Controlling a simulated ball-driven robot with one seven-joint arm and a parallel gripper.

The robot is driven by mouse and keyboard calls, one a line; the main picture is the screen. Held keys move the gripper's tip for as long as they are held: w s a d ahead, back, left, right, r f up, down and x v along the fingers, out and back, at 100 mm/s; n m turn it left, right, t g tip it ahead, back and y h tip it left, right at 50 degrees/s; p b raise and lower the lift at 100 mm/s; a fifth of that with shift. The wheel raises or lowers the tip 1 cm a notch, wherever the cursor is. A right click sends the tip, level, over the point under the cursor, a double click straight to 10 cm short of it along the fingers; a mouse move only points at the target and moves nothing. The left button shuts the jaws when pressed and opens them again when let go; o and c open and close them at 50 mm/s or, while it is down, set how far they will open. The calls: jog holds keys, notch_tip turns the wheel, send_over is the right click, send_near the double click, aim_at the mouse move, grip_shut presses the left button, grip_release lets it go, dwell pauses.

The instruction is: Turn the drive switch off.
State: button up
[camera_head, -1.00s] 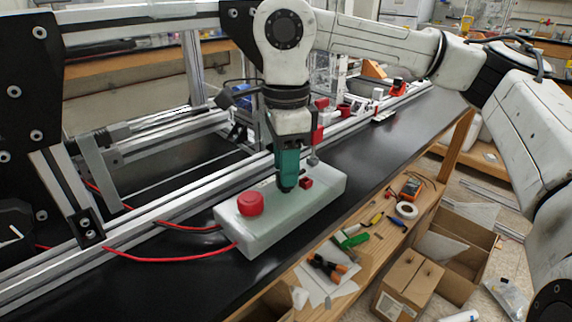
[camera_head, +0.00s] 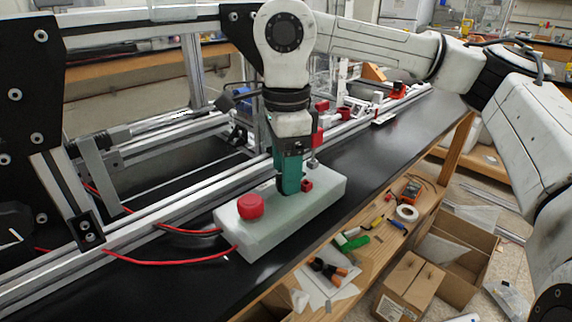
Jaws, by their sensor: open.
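A pale grey-green switch box (camera_head: 268,230) lies on the black bench top beside the aluminium rail. A round red button (camera_head: 250,206) stands on its left end. A small red switch part (camera_head: 307,186) shows near the box's right end, just right of my gripper's fingers. My gripper (camera_head: 289,187) points straight down over the right half of the box, its green fingers close to the box top and next to the red part. The gap between the fingers is hard to see from here. The fingers hide part of the box top, and the switch's position cannot be made out.
Red cables (camera_head: 170,260) run from the box's left end along the bench. The aluminium extrusion frame (camera_head: 150,225) stands behind and left of the box. A wooden shelf (camera_head: 375,235) with tools and cardboard boxes (camera_head: 408,285) lie lower right. The bench right of the box is clear.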

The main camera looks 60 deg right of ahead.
notch_tip(320, 180, up, 11)
jog(key=p, duration=0.1)
dwell(0.3)
jog(key=shift+f, duration=0.15)
dwell(0.5)
